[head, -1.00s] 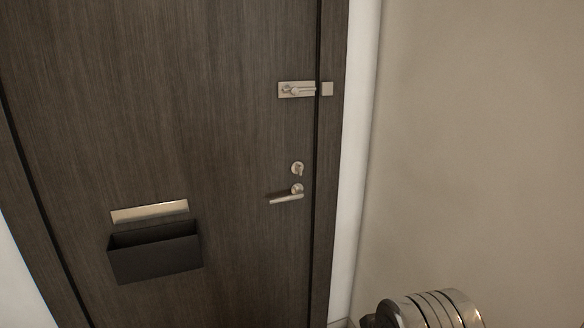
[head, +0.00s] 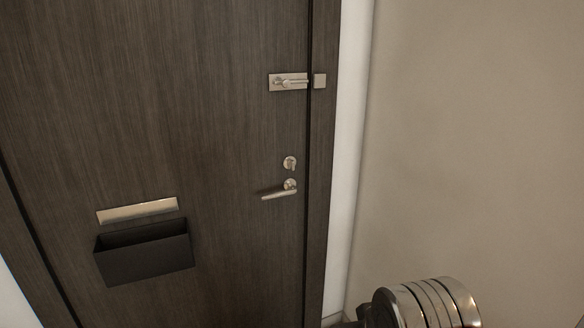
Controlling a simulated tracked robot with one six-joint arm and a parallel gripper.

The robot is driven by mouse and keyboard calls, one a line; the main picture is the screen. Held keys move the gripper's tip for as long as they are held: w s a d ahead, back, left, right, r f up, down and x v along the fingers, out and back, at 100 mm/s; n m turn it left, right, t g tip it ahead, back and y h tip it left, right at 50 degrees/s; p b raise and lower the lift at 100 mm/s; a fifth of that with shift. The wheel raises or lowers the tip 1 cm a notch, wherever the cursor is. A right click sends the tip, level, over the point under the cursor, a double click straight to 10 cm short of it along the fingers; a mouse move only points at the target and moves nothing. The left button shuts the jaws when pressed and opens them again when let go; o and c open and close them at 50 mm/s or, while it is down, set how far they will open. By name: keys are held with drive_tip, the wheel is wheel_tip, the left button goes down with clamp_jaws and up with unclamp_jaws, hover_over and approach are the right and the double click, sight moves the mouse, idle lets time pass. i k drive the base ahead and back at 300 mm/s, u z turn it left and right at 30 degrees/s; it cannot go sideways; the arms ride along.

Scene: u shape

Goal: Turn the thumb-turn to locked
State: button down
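The thumb-turn (head: 290,163) is a small round metal fitting with a raised grip, on the right side of the dark wooden door (head: 180,100). It sits just above the lever handle (head: 280,191) and below the slide bolt (head: 288,82). The grip looks roughly upright, but it is too small to tell its exact angle. My gripper is not in view. Only a metallic rounded part of my arm shows at the lower right, apart from the door.
A mail slot plate (head: 138,211) and a dark open box (head: 145,254) are on the door's lower left. The bolt's keeper (head: 319,81) is on the frame. A bare beige wall (head: 470,130) stands to the right. Nothing visible blocks the space before the thumb-turn.

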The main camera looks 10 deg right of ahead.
sight(291, 163)
drive_tip(key=k, duration=1.35)
drive_tip(key=z, duration=0.15)
drive_tip(key=i, duration=1.3)
drive_tip(key=u, duration=0.75)
drive_tip(key=i, duration=0.8)
drive_tip(key=u, duration=0.45)
